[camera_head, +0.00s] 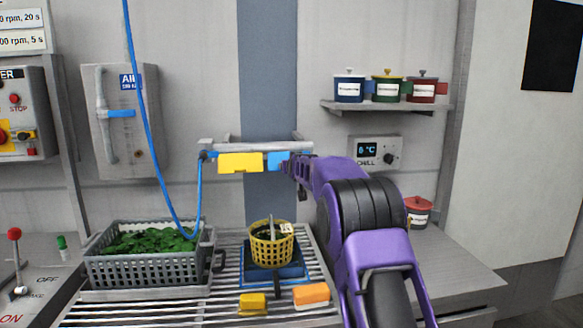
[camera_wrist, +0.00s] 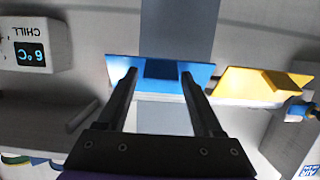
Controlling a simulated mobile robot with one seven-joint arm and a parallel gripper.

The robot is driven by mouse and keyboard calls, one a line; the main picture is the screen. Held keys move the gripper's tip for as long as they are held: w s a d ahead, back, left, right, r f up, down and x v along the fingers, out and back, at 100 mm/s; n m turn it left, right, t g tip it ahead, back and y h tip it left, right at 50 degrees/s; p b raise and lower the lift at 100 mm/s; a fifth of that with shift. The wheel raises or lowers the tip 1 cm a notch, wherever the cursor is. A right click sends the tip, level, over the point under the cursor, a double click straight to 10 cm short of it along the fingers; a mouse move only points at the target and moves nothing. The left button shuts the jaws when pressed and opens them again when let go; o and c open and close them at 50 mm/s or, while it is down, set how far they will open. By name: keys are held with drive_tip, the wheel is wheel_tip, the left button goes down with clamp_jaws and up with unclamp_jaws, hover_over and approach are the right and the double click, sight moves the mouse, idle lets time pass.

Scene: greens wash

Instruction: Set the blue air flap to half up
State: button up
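The blue air flap (camera_head: 274,161) hangs on the grey wall bar, right of the yellow flap (camera_head: 240,163); my gripper (camera_head: 292,166) hides its right part. In the wrist view the picture is upside down: the blue flap (camera_wrist: 119,68) spans the top middle, with a darker blue tab (camera_wrist: 162,69) at its centre. My gripper (camera_wrist: 158,74) is open, its fingertips one on each side of the tab with a small gap on both sides. The fingertips overlap the flap in the picture; I cannot tell whether they touch it. The exact tilt of the flap is unclear.
A blue hose (camera_head: 154,130) hangs to the bar's left end. Below stand a grey crate of greens (camera_head: 150,272) and a yellow basket (camera_head: 272,252). The chill box (camera_head: 375,152) and a shelf (camera_head: 388,106) with lidded pots are to the right.

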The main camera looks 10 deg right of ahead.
drive_tip(key=shift+o, duration=0.6)
drive_tip(key=shift+s, duration=0.1)
drive_tip(key=b+v, duration=0.1)
drive_tip(key=v, duration=1.6)
drive_tip(key=shift+s, duration=0.1)
